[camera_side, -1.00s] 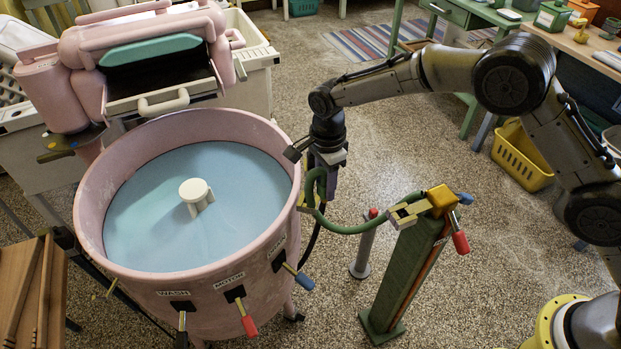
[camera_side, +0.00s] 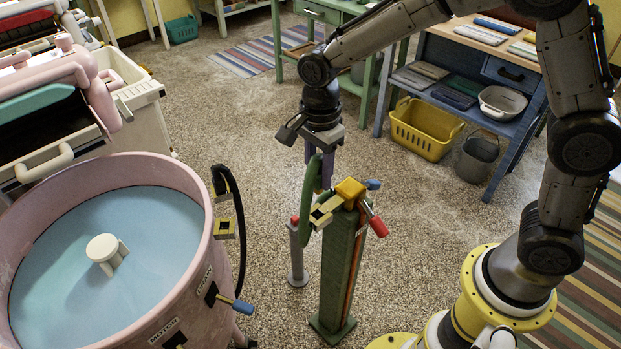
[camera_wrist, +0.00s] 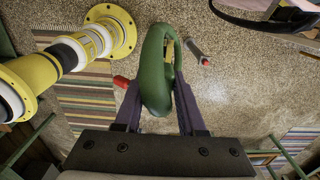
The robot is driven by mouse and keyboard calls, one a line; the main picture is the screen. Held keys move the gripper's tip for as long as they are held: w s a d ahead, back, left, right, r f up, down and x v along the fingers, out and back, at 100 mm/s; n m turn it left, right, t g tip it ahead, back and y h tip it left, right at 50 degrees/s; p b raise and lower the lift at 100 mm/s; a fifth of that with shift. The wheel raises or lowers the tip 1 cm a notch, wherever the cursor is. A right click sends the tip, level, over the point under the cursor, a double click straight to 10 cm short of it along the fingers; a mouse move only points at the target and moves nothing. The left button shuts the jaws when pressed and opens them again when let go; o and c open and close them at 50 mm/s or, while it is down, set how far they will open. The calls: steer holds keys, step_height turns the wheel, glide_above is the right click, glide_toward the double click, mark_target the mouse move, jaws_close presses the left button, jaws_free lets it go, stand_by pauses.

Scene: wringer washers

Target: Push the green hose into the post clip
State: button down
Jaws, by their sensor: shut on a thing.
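My gripper (camera_side: 322,178) is shut on the green hose (camera_side: 311,182), just above and left of the top of the green post (camera_side: 340,265). The hose runs down from my fingers toward the pale post clip (camera_side: 322,212), beside the yellow block on the post. I cannot tell whether the hose sits inside the clip or beside it. In the wrist view the hose (camera_wrist: 155,75) forms a tight bend between my two dark purple fingers, which hide part of it.
The pink tub (camera_side: 193,270) stands left, with a second pale clip (camera_side: 225,228) and a black hose (camera_side: 238,215) at its rim. A short grey post with a red top (camera_side: 296,250) stands beside the green post. A red-handled lever (camera_side: 374,220) projects right of the post.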

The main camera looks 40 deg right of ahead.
stand_by(0.3)
glide_above(318, 206)
steer(key=s+a, duration=0.2)
steer(key=shift+w+d+f, duration=0.1)
steer(key=shift+f, duration=1.45)
steer(key=shift+w+d+f, duration=0.1)
steer(key=shift+f, duration=1.45)
steer(key=shift+f, duration=1.3)
stand_by(0.9)
steer(key=shift+s+f, duration=0.1)
steer(key=shift+f, duration=0.45)
stand_by(1.0)
steer(key=shift+c, duration=2.1)
jaws_free()
